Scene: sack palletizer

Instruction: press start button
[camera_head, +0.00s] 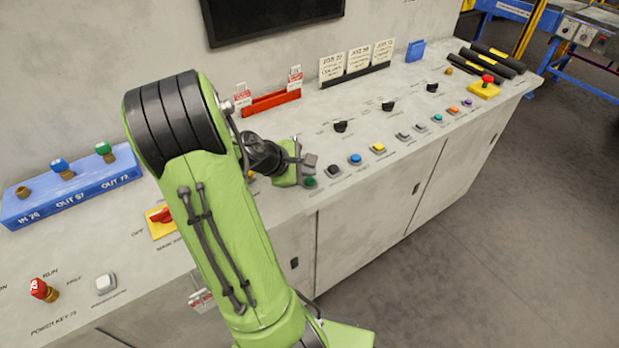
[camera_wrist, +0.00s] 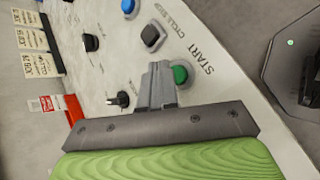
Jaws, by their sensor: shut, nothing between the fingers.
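The start button (camera_wrist: 180,75) is green in a grey square housing, with the word START printed beside it in the wrist view. In the head view the green button (camera_head: 310,182) sits near the front edge of the console, just below my gripper (camera_head: 302,160). In the wrist view my gripper (camera_wrist: 158,72) is shut and empty, its fingertips right beside the green button and partly covering its housing. I cannot tell whether the fingertips touch it.
A black cycle stop button (camera_wrist: 153,36) and a blue button (camera_head: 355,159) sit in the same row. Black knobs (camera_head: 340,127) stand behind. A red emergency button (camera_head: 487,80) is at the far right. A blue rack (camera_head: 100,178) lies at left.

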